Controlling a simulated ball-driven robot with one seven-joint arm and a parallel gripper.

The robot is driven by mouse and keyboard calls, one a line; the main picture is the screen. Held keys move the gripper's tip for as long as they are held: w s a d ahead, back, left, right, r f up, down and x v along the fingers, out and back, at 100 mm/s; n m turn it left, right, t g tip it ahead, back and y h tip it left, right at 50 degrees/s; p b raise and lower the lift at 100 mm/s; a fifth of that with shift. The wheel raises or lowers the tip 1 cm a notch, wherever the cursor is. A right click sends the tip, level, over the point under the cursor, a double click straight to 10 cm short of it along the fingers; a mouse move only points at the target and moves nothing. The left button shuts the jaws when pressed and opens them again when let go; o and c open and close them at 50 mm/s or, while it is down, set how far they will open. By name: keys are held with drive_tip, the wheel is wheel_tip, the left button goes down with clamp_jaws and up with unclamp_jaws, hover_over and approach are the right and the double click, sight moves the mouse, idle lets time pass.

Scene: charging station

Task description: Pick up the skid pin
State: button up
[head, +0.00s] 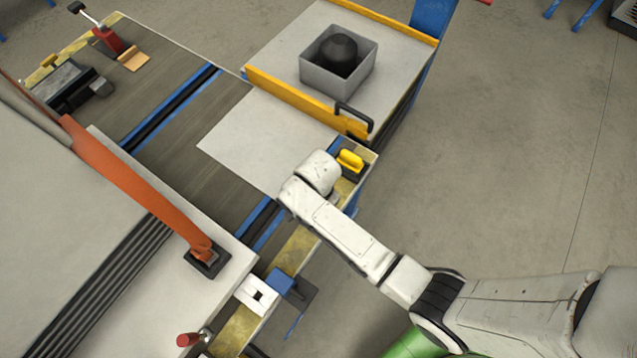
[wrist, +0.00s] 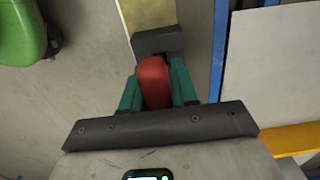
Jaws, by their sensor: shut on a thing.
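A red, rounded handle (wrist: 153,82), which I take to be the skid pin, stands between the teal fingers of my gripper (wrist: 156,90) in the wrist view. My gripper is shut on it from both sides. The far end of the red handle meets a dark grey block (wrist: 158,42); whether it is seated in that block or clear of it I cannot tell. In the head view my white arm hides the gripper and the red handle.
A yellow handle (head: 350,160) in a black block stands close to my wrist. A flat pale plate (head: 265,137) lies on the conveyor. Behind it, a table (head: 285,62) with a yellow edge bears a grey open box (head: 339,80).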

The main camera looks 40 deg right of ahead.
clamp_jaws()
drive_tip(key=shift+r, duration=0.1)
